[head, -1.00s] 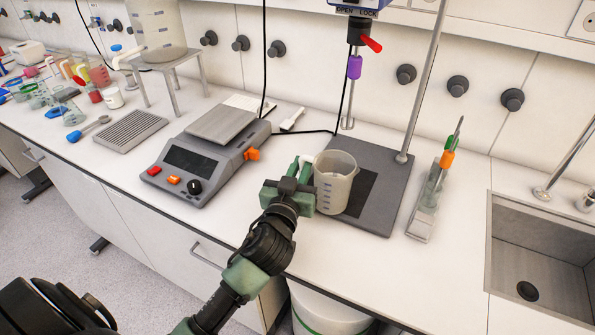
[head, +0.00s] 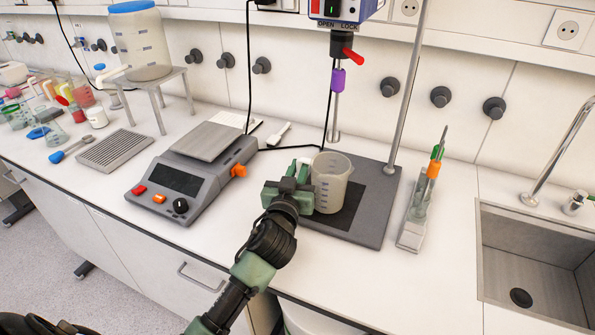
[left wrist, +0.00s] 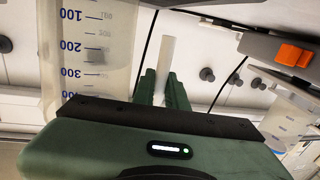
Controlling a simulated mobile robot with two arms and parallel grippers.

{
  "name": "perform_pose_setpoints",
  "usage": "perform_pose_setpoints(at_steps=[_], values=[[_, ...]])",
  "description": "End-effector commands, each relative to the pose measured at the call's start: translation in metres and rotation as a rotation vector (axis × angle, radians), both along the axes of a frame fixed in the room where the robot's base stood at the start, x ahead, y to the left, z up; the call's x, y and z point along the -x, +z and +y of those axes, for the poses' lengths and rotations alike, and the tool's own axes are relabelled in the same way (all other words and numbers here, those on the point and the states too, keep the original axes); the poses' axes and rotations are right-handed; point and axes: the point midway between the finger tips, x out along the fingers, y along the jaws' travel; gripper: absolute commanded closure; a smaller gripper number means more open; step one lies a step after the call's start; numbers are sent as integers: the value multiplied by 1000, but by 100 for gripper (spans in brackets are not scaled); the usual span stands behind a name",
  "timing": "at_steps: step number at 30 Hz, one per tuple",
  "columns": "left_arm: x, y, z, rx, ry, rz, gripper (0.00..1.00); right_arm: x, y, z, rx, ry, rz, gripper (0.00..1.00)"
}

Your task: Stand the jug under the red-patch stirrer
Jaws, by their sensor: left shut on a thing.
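The jug (head: 331,184), clear with blue marks, is upright over the front left part of the stirrer's grey base plate (head: 372,226). I cannot tell if it touches the plate. My left gripper (head: 300,178) is shut on the jug's handle, on the jug's left side. In the left wrist view the jug (left wrist: 88,45) fills the upper left and its pale handle (left wrist: 165,58) is between the fingers. The stirrer (head: 338,80) has a red patch on its head (head: 315,6), a red lever and a purple collar. Its shaft ends behind the jug. My right gripper is out of view.
A balance (head: 180,178) stands left of the plate. The stirrer's upright rod (head: 403,90) rises at the plate's back right. A rack with orange and green tools (head: 420,205) stands to the right, then a sink (head: 530,260). A large container (head: 138,40) sits on a stand at the back left.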

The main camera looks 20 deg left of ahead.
Motion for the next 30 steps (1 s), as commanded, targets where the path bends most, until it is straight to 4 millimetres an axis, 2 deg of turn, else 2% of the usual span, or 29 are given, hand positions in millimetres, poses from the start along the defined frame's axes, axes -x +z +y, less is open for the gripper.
perform_pose_setpoints(at_steps=[25, 26, 28, 30], values=[[0, -2, -1, 1, -1, -4, 100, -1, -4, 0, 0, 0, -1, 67], [0, -2, -1, 1, -1, -4, 84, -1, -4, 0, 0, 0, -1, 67], [0, -2, -1, 1, -1, -4, 65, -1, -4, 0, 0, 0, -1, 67], [0, -3, -1, 0, -1, -3, 61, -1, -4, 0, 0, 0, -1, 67]])
